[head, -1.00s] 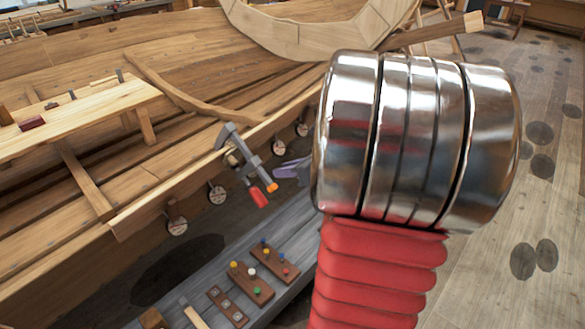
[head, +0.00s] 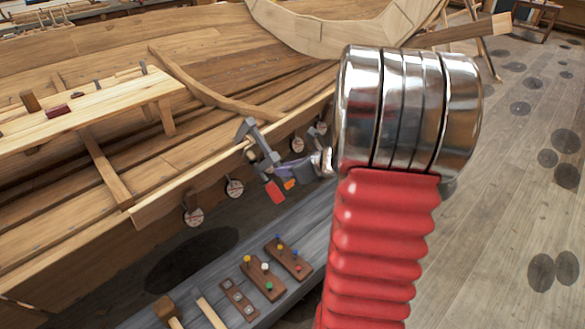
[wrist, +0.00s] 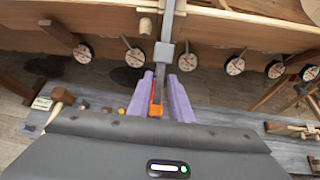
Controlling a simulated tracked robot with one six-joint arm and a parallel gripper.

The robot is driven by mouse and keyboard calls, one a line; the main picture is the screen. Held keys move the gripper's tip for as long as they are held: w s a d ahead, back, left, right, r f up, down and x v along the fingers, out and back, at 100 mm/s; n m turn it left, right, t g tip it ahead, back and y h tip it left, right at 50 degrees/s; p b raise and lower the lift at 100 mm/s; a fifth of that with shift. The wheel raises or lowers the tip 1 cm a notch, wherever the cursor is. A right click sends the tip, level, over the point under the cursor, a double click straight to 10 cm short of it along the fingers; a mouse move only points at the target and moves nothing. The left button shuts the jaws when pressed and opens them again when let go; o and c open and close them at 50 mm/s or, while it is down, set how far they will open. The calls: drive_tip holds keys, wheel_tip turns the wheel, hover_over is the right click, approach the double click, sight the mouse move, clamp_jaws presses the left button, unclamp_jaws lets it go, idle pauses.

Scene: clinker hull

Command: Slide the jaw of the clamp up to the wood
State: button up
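The clamp (head: 258,146) hangs on the edge of the hull's planking, with a grey metal bar, a red handle (head: 275,191) and an orange end. In the wrist view its bar (wrist: 166,28) runs down the middle, with a grey sliding jaw (wrist: 164,52) on it and the orange end (wrist: 156,104) below. My gripper (head: 291,174) has purple fingers and is beside the clamp's lower part. In the wrist view my gripper (wrist: 160,84) is open, one finger on each side of the bar's lower end, with gaps visible. Whether a finger touches the clamp cannot be told.
The wooden hull (head: 100,215) fills the left, with several round pads (head: 235,188) hanging along its lower edge. A grey bench (head: 215,285) below holds wooden blocks with coloured pegs and a mallet (wrist: 62,98). The floor at right is open.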

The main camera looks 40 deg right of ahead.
sight(278, 161)
drive_tip(key=shift+w+a+f, duration=0.1)
drive_tip(key=shift+w+f, duration=0.3)
drive_tip(key=shift+w, duration=0.15)
drive_tip(key=shift+w+r, duration=0.25)
drive_tip(key=shift+w, duration=0.35)
drive_tip(key=shift+c, duration=0.4)
drive_tip(key=shift+w+a+r, duration=0.2)
drive_tip(key=shift+w+r, duration=0.55)
drive_tip(key=shift+w, duration=0.05)
idle(2.1)
drive_tip(key=shift+s+f, duration=0.1)
drive_tip(key=shift+s, duration=0.05)
drive_tip(key=shift+s+d+f, duration=0.1)
drive_tip(key=shift+s+f, duration=0.05)
drive_tip(key=shift+s, duration=0.25)
idle(0.4)
drive_tip(key=shift+o, duration=1.2)
drive_tip(key=shift+s, duration=0.1)
